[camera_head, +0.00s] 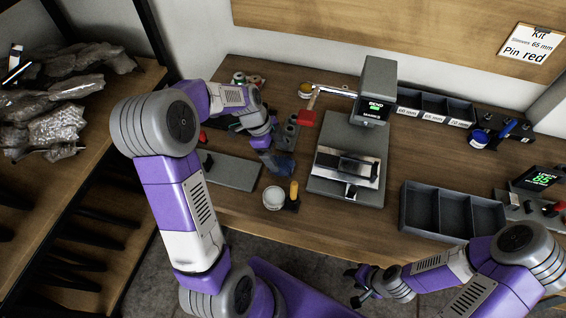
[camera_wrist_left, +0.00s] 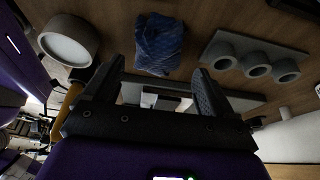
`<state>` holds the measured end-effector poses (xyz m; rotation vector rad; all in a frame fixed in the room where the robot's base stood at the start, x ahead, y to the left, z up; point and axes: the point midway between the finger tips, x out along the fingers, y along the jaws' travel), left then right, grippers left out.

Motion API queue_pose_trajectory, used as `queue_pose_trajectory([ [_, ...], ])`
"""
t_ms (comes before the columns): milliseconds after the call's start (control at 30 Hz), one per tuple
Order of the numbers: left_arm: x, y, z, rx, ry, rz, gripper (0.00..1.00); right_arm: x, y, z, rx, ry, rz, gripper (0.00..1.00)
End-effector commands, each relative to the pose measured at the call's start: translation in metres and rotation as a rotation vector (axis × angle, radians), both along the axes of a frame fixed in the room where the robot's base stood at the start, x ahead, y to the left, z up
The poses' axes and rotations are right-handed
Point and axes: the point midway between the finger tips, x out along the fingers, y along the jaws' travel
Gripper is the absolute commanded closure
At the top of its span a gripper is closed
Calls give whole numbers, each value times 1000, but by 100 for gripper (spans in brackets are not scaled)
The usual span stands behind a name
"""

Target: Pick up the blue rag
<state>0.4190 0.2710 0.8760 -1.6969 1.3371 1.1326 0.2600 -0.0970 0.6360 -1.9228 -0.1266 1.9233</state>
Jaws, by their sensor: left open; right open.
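The blue rag (camera_head: 283,165) lies crumpled on the wooden workbench, just beyond my left gripper's fingers. In the left wrist view the blue rag (camera_wrist_left: 160,42) sits ahead of the open fingers, roughly centred between them. My left gripper (camera_wrist_left: 157,76) is open and empty, with bare bench between its tips and the rag. In the head view my left gripper (camera_head: 264,142) is over the bench and partly hides the area beside the rag. My right gripper (camera_head: 358,286) is open and empty, low in front of the bench edge.
A white round container (camera_head: 273,199) and a yellow-handled tool (camera_head: 294,192) stand near the rag. A grey holder with round cups (camera_wrist_left: 255,58) is right of it in the wrist view. A grey plate (camera_head: 232,171) lies left; a grey machine (camera_head: 348,165) stands right.

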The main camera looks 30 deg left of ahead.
Motion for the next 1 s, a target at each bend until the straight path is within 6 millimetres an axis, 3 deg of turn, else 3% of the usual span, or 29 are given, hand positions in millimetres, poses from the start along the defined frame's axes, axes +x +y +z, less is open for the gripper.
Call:
queue_pose_trajectory([
  [233, -3, -14, -36, 0, 1, -2, 15, 0, 0, -14, 0, -1, 0, 57],
  [567, -2, -16, -40, 1, -1, 0, 16, 0, 0, -14, 0, -1, 0, 57],
  [900, -2, -16, -40, 1, 0, 0, 68, 0, 0, -14, 0, -1, 0, 57],
  [1000, -2, -16, -40, 1, -1, 0, 70, 0, 0, -14, 0, -1, 0, 57],
])
